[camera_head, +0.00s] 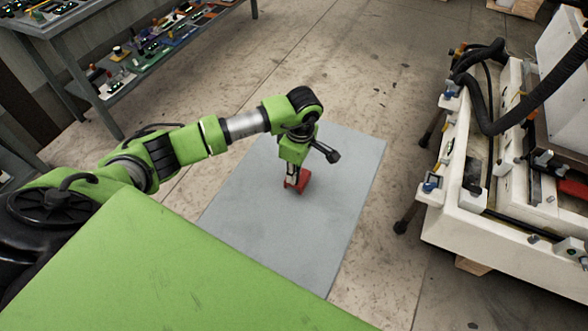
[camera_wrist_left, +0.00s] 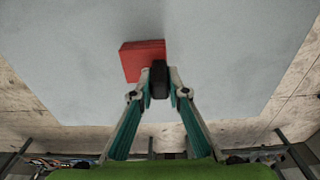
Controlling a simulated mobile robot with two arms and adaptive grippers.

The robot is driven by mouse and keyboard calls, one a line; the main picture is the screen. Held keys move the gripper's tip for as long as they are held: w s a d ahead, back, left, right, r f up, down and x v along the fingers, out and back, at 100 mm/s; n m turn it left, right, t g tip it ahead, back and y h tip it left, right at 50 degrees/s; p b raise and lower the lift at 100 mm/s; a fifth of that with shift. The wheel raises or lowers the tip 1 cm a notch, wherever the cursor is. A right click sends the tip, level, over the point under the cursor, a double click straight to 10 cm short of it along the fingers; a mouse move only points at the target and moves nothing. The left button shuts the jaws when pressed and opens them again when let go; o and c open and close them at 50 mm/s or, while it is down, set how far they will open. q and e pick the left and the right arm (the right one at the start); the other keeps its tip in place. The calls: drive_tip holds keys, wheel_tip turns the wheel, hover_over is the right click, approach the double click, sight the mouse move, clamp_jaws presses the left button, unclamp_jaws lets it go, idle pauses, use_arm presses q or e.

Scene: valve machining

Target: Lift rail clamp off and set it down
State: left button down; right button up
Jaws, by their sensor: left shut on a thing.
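The rail clamp (camera_head: 300,183) is a red block with a black part, over the grey mat (camera_head: 340,235) in the head view. My left gripper (camera_head: 291,172) points down at it from above. In the left wrist view the fingers of my left gripper (camera_wrist_left: 159,78) are closed on the black part, and the red block of the rail clamp (camera_wrist_left: 141,59) sticks out up and to the left. The fingers hide some of the clamp. I cannot tell whether the clamp touches the mat. My right gripper is not in view.
A white machine (camera_head: 490,222) with hoses and blue-topped fittings stands at the right. A metal shelf (camera_head: 100,95) with several small parts is at the upper left. The mat around the clamp is bare, and the concrete floor (camera_head: 350,70) beyond it is clear.

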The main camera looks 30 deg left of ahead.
use_arm(q)
drive_tip(key=shift+f, duration=0.3)
drive_tip(key=c, duration=1.9)
unclamp_jaws()
drive_tip(key=shift+r, duration=0.1)
drive_tip(key=r, duration=0.8)
drive_tip(key=d+r, duration=0.1)
drive_tip(key=r, duration=0.3)
drive_tip(key=shift+f, duration=0.1)
